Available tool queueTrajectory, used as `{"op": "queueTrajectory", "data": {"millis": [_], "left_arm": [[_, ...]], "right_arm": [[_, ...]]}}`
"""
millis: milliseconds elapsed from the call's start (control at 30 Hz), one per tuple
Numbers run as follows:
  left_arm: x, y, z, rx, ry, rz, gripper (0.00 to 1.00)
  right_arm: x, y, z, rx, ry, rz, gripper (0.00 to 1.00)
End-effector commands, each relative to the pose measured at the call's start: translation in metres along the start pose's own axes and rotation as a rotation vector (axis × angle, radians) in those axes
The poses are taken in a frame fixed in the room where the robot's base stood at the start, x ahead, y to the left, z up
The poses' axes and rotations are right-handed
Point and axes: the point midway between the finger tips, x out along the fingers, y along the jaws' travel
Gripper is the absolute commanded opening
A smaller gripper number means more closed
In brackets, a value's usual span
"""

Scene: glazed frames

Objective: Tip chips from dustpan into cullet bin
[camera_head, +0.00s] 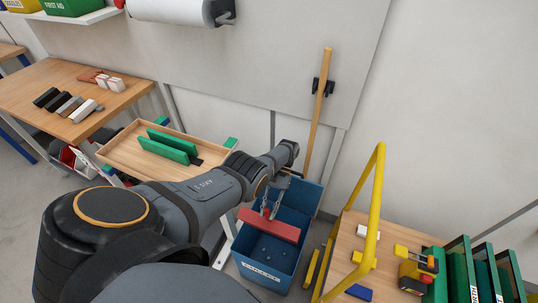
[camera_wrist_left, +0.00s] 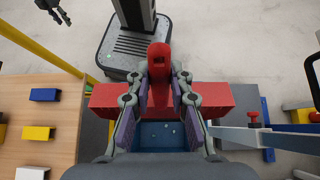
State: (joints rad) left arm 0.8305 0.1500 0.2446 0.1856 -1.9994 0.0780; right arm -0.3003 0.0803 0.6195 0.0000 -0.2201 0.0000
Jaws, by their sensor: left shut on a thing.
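The red dustpan (camera_head: 270,225) is over the open blue cullet bin (camera_head: 308,204), which has a white label on its front. My left gripper (camera_head: 275,195) reaches over the bin and is shut on the dustpan. In the left wrist view the dustpan's red handle (camera_wrist_left: 159,75) stands between the fingers of my left gripper (camera_wrist_left: 159,100), its wide red body behind them. Small chips (camera_head: 265,250) show inside the bin, and pale specks show against blue in the left wrist view. Whether chips lie on the pan is hidden. My right gripper (camera_wrist_left: 58,12) is far off, its fingers apart.
A yellow frame (camera_head: 372,205) rises beside the bin, by a wooden table (camera_head: 345,245) with coloured blocks. A wooden tray (camera_head: 120,154) with green pieces is left of the bin. A wooden broom handle (camera_head: 320,105) hangs in a wall clip behind it. Green racks (camera_head: 462,270) are far right.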

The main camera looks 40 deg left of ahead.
Motion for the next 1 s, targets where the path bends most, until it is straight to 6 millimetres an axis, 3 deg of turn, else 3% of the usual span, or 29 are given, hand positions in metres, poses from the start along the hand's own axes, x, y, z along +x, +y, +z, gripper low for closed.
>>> {"op": "queueTrajectory", "data": {"millis": [233,367,567,867,1000], "left_arm": [[-0.025,0.000,0.031,0.000,0.001,0.000,0.00],[-0.018,0.000,0.023,0.000,0.000,0.000,0.00],[0.001,0.000,-0.003,0.000,0.000,0.000,0.00],[-0.025,0.000,0.031,0.001,0.001,0.000,0.00],[-0.017,0.000,0.021,0.000,0.000,0.000,0.00]], "right_arm": [[-0.038,0.003,-0.004,0.000,0.000,0.000,0.36],[-0.029,0.002,-0.004,0.000,0.001,0.000,0.36],[0.003,0.000,0.000,0.000,0.001,0.000,0.36],[-0.039,0.003,-0.005,0.000,0.001,0.000,0.36],[-0.026,0.002,-0.004,0.000,0.001,0.000,0.36]]}}
